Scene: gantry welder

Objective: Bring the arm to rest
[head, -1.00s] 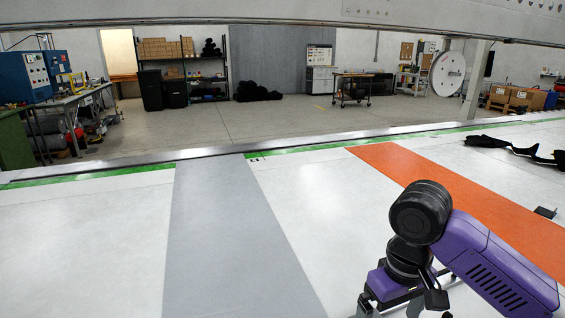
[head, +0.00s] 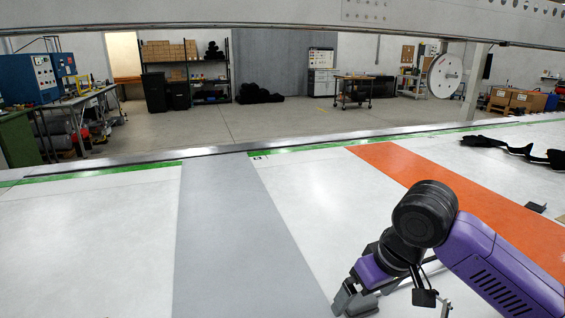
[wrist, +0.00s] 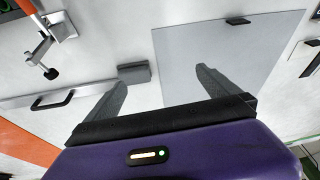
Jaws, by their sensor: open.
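My purple arm with a black round joint reaches in from the lower right of the head view. My gripper (head: 350,298) is low over the white surface (head: 95,235), pointing down and left, between the grey strip (head: 230,230) and the orange strip (head: 480,210). In the wrist view my gripper (wrist: 161,77) has its two grey fingers spread wide apart, with nothing held between them. A small grey block (wrist: 134,73) shows beyond the left finger; I cannot tell how far below it lies.
The wrist view shows a toggle clamp (wrist: 42,52), a bar with a black handle (wrist: 50,102) and a grey panel (wrist: 235,62). Black crumpled material (head: 510,148) lies at the right of the surface. A long beam (head: 250,38) crosses overhead. The surface's left side is clear.

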